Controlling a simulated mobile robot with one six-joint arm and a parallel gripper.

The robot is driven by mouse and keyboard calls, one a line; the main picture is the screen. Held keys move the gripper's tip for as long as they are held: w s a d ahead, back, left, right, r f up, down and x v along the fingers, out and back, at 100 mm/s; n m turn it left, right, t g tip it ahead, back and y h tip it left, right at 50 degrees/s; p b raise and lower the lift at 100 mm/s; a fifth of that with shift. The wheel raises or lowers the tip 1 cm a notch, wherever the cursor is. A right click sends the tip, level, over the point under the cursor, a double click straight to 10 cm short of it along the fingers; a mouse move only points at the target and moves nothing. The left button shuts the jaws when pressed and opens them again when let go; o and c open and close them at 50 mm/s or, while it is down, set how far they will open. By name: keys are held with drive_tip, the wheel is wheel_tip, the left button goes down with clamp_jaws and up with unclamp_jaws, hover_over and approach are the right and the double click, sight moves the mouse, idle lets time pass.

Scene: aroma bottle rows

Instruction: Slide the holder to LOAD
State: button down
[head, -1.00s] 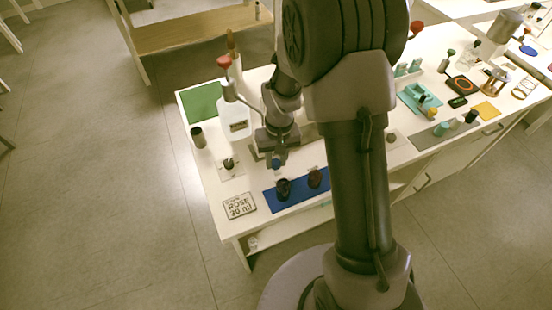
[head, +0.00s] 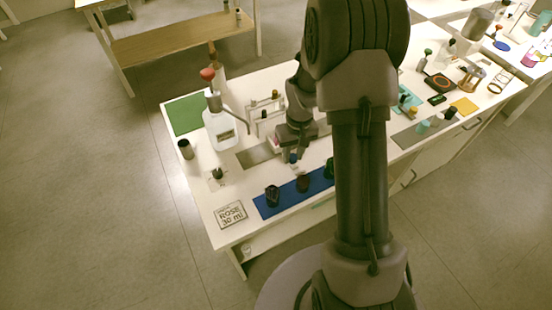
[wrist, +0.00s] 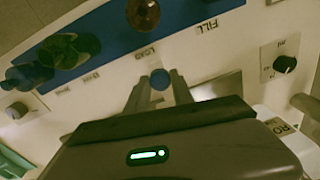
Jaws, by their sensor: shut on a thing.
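My gripper (head: 292,160) is shut on the small blue knob (wrist: 160,79) of the holder, with one finger on each side of it in the wrist view. The holder's body is mostly hidden behind the gripper and wrist housing. In the wrist view the knob stands close to the LOAD label (wrist: 145,52). The FILL label (wrist: 207,26) lies to its right. A bare grey metal track (head: 255,155) shows left of the gripper in the head view, and also in the wrist view (wrist: 217,87).
A blue mat (head: 262,209) with several dark bottles (head: 272,195) lies in front of the gripper. A dark dial (head: 217,174) and a ROSE 30 ml card (head: 230,214) sit at the front left.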

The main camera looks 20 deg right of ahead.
drive_tip(key=shift+w+d, duration=0.1)
drive_tip(key=shift+d, duration=0.5)
drive_tip(key=c, duration=1.1)
unclamp_jaws()
drive_tip(key=shift+r, duration=0.1)
wheel_tip(320, 180, up, 17)
drive_tip(key=p, duration=0.6)
drive_tip(key=shift+d+p, duration=0.35)
drive_tip(key=shift+p, duration=0.05)
drive_tip(key=shift+r, duration=0.1)
